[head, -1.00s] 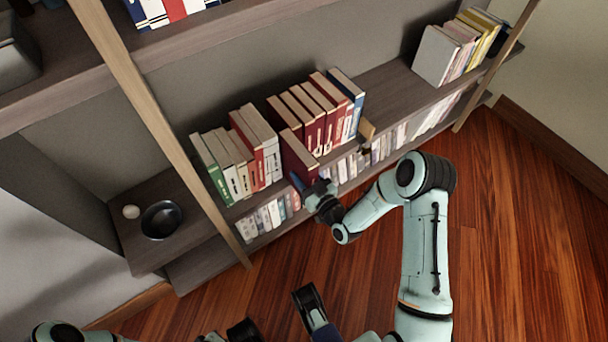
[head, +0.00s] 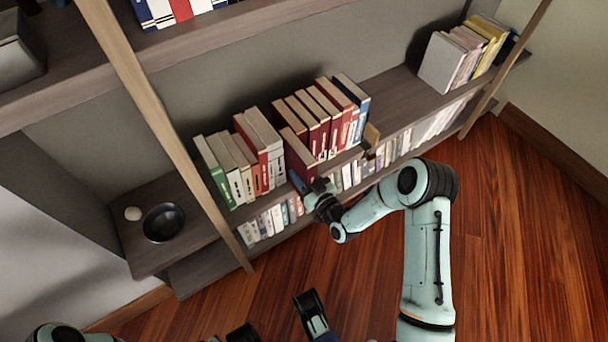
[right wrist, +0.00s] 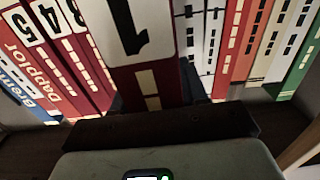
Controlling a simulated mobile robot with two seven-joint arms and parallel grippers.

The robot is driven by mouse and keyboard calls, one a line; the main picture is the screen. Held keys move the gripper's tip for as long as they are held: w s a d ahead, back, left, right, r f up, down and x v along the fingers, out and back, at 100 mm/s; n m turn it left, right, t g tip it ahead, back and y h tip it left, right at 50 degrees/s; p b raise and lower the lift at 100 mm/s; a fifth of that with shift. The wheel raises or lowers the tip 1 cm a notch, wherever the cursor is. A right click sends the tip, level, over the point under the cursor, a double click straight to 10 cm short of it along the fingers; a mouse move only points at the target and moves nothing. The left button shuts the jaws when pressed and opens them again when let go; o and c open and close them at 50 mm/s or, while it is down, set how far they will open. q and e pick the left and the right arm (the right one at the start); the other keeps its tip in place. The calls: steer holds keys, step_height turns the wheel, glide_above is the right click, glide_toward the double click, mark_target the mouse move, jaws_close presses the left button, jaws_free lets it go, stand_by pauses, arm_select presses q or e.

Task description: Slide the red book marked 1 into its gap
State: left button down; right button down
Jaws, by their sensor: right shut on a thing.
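The red book marked 1 (head: 299,160) stands upright in the middle of the shelf row, sticking out in front of its neighbours. My right gripper (head: 314,196) is shut on it at the front, low on the spine. In the right wrist view, the red spine with its white label and black 1 (right wrist: 140,35) shows upside down, close to the camera. Numbered red books stand to its left there, and white, red and green books to its right. The inside of the gap is hidden behind the book. My left gripper (head: 277,318) is low in the head view, fingers apart and empty.
Red and blue books (head: 325,110) stand right of the book, and pale, red and green books (head: 240,160) left. A tan bookend (head: 371,137) ends the row. A dark bowl (head: 164,222) sits at left. A wooden upright (head: 165,130) crosses the shelf front.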

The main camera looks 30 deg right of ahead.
arm_select(q)
steer(key=shift+f, duration=0.1)
arm_select(e)
steer(key=shift+w+r, duration=0.15)
steer(key=shift+w, duration=0.05)
arm_select(q)
steer(key=shift+w+f+b, duration=0.1)
steer(key=shift+f+b, duration=0.45)
steer(key=shift+b, duration=0.2)
arm_select(e)
steer(key=shift+w+a, duration=0.15)
steer(key=shift+w, duration=1.2)
arm_select(q)
steer(key=shift+f, duration=0.15)
arm_select(e)
steer(key=shift+f, duration=0.2)
